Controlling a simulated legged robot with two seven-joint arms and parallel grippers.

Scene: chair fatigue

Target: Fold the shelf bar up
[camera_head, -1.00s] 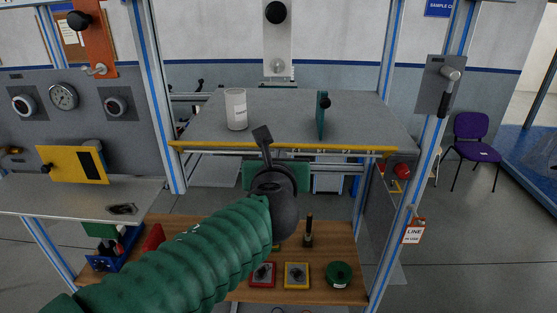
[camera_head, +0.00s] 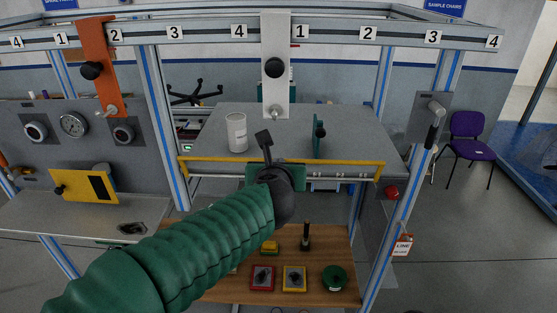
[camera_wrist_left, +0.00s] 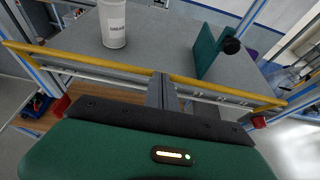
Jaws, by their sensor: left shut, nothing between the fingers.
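The yellow shelf bar (camera_head: 330,162) runs along the front edge of the grey shelf (camera_head: 280,125). It stands a little above that edge, with the grey front face visible under it and short bent ends at both sides. In the left wrist view the bar (camera_wrist_left: 100,62) crosses the whole picture. My left gripper (camera_head: 264,138) is shut and empty, in front of the bar's middle with its tip reaching above it. In the left wrist view its fingers (camera_wrist_left: 163,88) overlap the bar; I cannot tell whether they touch. My right gripper is not in view.
A white canister (camera_head: 237,132) and a green upright plate (camera_head: 318,138) with a black knob stand on the shelf. Framing posts flank the shelf. A wooden lower board (camera_head: 225,285) holds several small items.

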